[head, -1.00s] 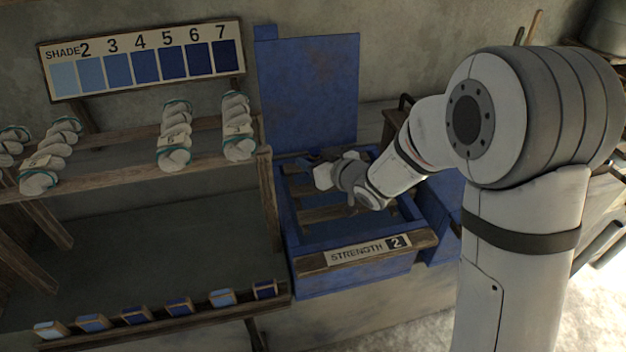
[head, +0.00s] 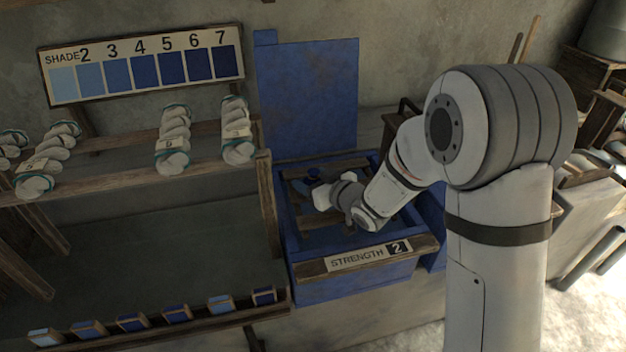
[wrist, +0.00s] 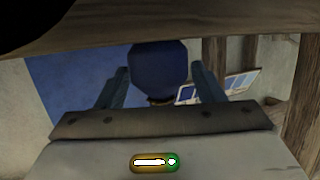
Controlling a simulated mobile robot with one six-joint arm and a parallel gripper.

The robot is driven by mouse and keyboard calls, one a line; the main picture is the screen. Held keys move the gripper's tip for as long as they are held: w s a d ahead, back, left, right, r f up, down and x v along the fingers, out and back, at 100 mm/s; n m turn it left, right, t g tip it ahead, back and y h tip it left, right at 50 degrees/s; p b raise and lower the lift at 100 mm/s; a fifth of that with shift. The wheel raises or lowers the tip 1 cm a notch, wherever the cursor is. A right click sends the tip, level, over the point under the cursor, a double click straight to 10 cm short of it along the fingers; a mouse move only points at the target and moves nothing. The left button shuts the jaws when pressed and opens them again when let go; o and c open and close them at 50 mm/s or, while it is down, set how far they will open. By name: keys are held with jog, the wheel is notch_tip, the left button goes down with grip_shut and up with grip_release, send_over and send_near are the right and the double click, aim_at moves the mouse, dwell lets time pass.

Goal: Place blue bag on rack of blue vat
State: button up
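The blue bag (wrist: 158,65) sits between the two fingers of my gripper (wrist: 160,68) in the wrist view, its sides close against the fingertips and its brownish neck towards the palm. In the head view a small dark blue part of the bag (head: 312,176) shows beside my gripper (head: 318,188). The blue vat (head: 350,287) has a wooden slatted rack (head: 325,238) across its opening, and the gripper is over it. In the wrist view the bag's end meets a wooden beam (wrist: 200,28); I cannot tell whether they touch.
The vat's raised blue lid (head: 308,100) stands behind. A strength 2 label (head: 368,256) is on the front. To the left are a shelf with pale skeins (head: 172,140), a shade board (head: 145,65) and a ledge with several small blocks (head: 132,321).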

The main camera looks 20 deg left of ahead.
jog(key=shift+o, duration=0.2)
jog(key=shift+r, duration=0.2)
jog(key=p+v, duration=0.1)
jog(key=v, duration=1.1)
jog(key=shift+f, duration=0.15)
jog(key=d+r+m+h, duration=0.2)
jog(key=d+m+h, duration=0.6)
jog(key=d, duration=0.9)
jog(key=s+d+r+m+g+h, duration=0.1)
jog(key=s+d+g, duration=0.2)
jog(key=s, duration=0.5)
jog(key=s+d+r+m+g+h, duration=0.1)
jog(key=s+d+g+h, duration=0.1)
jog(key=s, duration=0.7)
jog(key=d+g, duration=0.1)
jog(key=d, duration=0.1)
jog(key=shift+s+d+m+g+h, duration=0.3)
jog(key=shift+m, duration=0.1)
